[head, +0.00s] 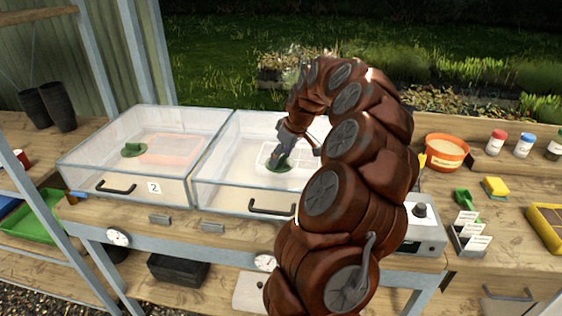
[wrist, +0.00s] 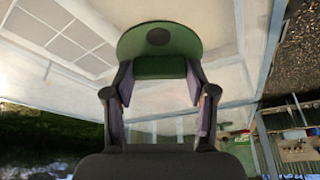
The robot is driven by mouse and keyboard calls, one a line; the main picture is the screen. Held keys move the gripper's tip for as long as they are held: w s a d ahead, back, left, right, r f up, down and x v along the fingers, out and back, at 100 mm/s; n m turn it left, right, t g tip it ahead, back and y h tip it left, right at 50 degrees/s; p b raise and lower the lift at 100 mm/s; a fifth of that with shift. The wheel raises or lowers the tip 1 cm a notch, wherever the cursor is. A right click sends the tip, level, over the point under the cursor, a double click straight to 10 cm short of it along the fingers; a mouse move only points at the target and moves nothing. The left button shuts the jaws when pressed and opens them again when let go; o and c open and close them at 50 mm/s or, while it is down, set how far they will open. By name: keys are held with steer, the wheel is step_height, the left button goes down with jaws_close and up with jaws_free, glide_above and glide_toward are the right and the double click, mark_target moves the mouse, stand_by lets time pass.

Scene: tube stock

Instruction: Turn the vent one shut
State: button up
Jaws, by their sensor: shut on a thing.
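Two clear-lidded boxes stand side by side on the bench. The left box (head: 125,190) bears a "2" label, and its lid has a green vent (head: 132,149). The right box (head: 230,190) shows no number that I can see; my arm hides part of it. Its lid has a green vent (head: 277,167), a round disc with a raised grip. My gripper (head: 284,156) is down on this vent. In the wrist view the two fingers are shut on the sides of the green vent's grip (wrist: 158,67), with the disc and its dark centre beyond.
Black handles (head: 116,188) are on the box fronts. Right of my arm are a grey control box with a knob (head: 421,210), an orange tub (head: 446,153), a green scoop (head: 466,198) and a card holder (head: 470,238). A metal post (head: 95,55) rises at the left.

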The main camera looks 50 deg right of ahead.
steer(key=m+b, duration=0.1)
steer(key=b, duration=0.1)
steer(key=m+h+b, duration=0.1)
steer(key=b, duration=0.1)
steer(key=shift+f+m, duration=0.3)
steer(key=shift+f, duration=0.05)
steer(key=m+h+b, duration=0.1)
steer(key=m+b, duration=0.2)
steer(key=b, duration=0.1)
steer(key=shift+a+m+h, duration=0.1)
steer(key=shift+m+h, duration=0.2)
steer(key=m+g+h+b, duration=0.1)
steer(key=m+b, duration=0.2)
steer(key=shift+a+r, duration=0.1)
steer(key=shift+r, duration=0.05)
steer(key=shift+r+m+g+h+b, duration=0.15)
steer(key=shift+m+g+h+b, duration=0.2)
steer(key=shift+m+b, duration=0.95)
steer(key=shift+m, duration=0.4)
steer(key=o, duration=1.2)
steer(key=shift+c, duration=0.2)
steer(key=shift+w, duration=0.1)
steer(key=v, duration=1.2)
